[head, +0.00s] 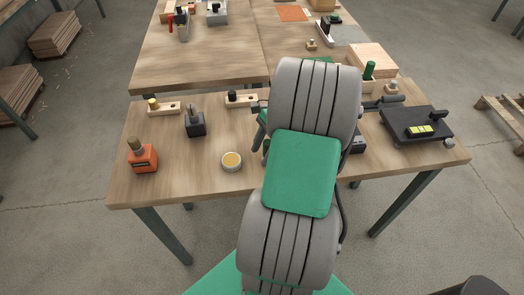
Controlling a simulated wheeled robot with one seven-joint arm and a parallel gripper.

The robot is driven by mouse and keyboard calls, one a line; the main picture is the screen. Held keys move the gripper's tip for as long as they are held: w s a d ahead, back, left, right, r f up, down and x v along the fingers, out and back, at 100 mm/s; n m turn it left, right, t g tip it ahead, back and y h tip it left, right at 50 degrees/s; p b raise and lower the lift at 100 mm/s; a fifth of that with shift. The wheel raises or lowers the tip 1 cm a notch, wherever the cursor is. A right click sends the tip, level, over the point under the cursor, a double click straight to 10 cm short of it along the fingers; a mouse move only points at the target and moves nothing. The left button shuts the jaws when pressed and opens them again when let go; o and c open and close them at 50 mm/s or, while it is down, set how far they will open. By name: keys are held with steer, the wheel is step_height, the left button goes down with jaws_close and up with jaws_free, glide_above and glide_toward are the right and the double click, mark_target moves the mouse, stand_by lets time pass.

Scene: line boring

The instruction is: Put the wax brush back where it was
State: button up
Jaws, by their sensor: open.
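I cannot make out the wax brush in the head view; it may be hidden behind my arm. A round tin with a yellow, wax-like fill (232,161) sits near the front edge of the near table (195,185). My grey and green arm reaches over the middle of this table and covers much of it. My gripper is hidden behind the arm, so I cannot see its fingers or what is near them.
An orange block with a brown knob (142,158), a dark block (195,125) and wooden strips with knobs (163,108) stand left of my arm. A black plate-like device (416,126) and a wooden box (372,60) stand right. Free tabletop lies around the tin.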

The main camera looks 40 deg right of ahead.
steer(key=p+v, duration=0.3)
steer(key=v, duration=0.9)
steer(key=w+a+r+n+h, duration=0.1)
steer(key=w+a+r+n, duration=0.1)
steer(key=w+a+n, duration=0.3)
steer(key=w+a+r+n+h, duration=0.1)
steer(key=a+r+n, duration=0.1)
steer(key=a, duration=0.5)
steer(key=s+a+r+n+t+h, duration=0.2)
steer(key=s+a+n+t, duration=0.1)
steer(key=a+n, duration=1)
steer(key=shift+s+a, duration=0.7)
steer(key=shift+a, duration=0.15)
